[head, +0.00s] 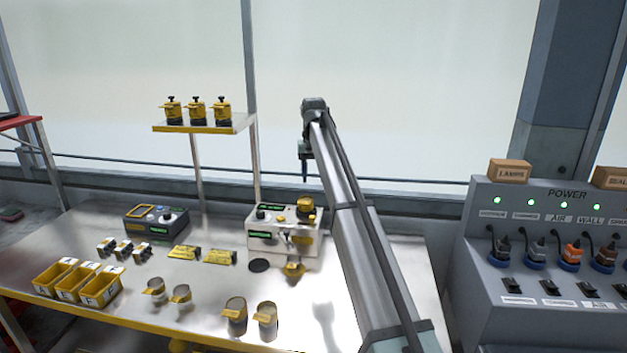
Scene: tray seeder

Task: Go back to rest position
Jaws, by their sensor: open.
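My gripper (305,174) hangs pointing down at the end of my raised arm, above the back right part of the metal bench (215,295). It is small in the head view, and I see nothing held in it. The jaws are open. It is apart from the white machine (268,240) with yellow parts, which stands below it and a little to the left. The forearm slants from the lower right up to the wrist and hides part of the bench's right side.
A raised shelf (190,129) carries three yellow-black devices. The bench holds yellow bins (78,283), a dark control box (155,220), several cups (235,312) and yellow tags (220,257). A grey power panel (545,250) with plugs stands at right. Open air surrounds my gripper.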

